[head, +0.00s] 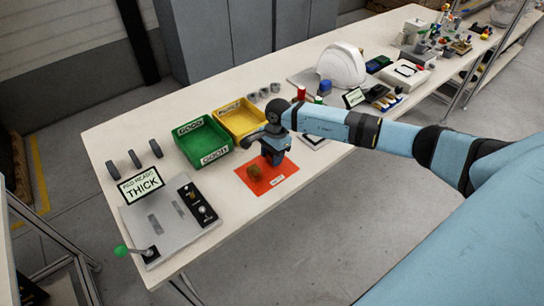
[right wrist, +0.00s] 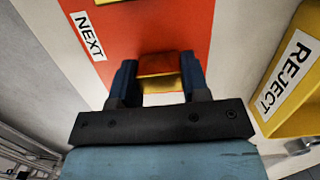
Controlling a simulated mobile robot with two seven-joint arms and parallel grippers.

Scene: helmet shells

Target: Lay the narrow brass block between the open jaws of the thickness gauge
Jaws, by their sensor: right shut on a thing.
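The brass block (head: 255,172) is at the red mat (head: 283,182) marked NEXT. In the right wrist view the block (right wrist: 158,72) sits between the two dark blue fingers of my right gripper (right wrist: 157,80), which is shut on it. In the head view my right gripper (head: 266,163) is low over the mat; whether the block touches the mat is unclear. The thickness gauge (head: 170,222) is a grey plate at the table's near left, with small grey jaw pieces, a green-knobbed lever and a sign reading THICK (head: 143,185). My left gripper is out of view.
A green GOOD bin (head: 204,146) and a yellow REJECT bin (head: 240,120) stand behind the mat. Several dark grey pieces (head: 135,159) stand behind the gauge. A black control panel (head: 197,204) is on the gauge's right side. Bare table lies between gauge and mat.

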